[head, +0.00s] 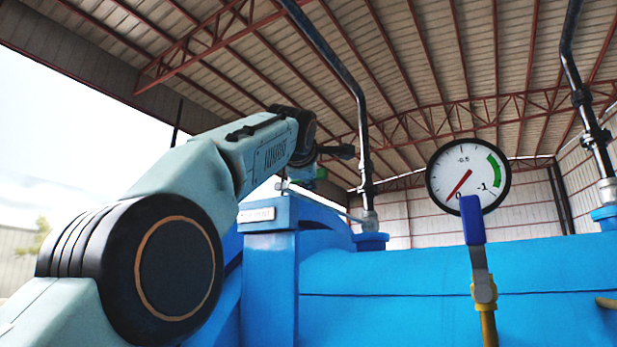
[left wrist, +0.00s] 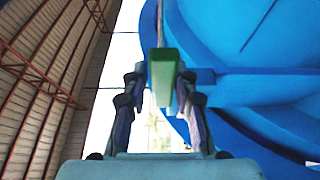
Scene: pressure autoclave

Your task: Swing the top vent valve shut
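A green valve handle (left wrist: 163,78) lies between the two fingers of my left gripper (left wrist: 162,95) in the left wrist view. Visible gaps separate the finger pads from the handle lower down; contact at the tips is hard to judge. In the head view my left arm reaches from the left to above the blue vessel's front ring. The gripper (head: 336,153) there is partly hidden behind its own wrist, and a small bit of green handle (head: 321,173) shows just below it. The rest of that valve is hidden. My right gripper is not in view.
The blue vessel (head: 400,270) fills the lower right. A gauge (head: 468,176) and an upright blue lever (head: 472,220) with a yellow stem stand right of the arm. A dark vertical pipe (head: 362,130) rises close right of the gripper, another pipe (head: 580,98) at far right.

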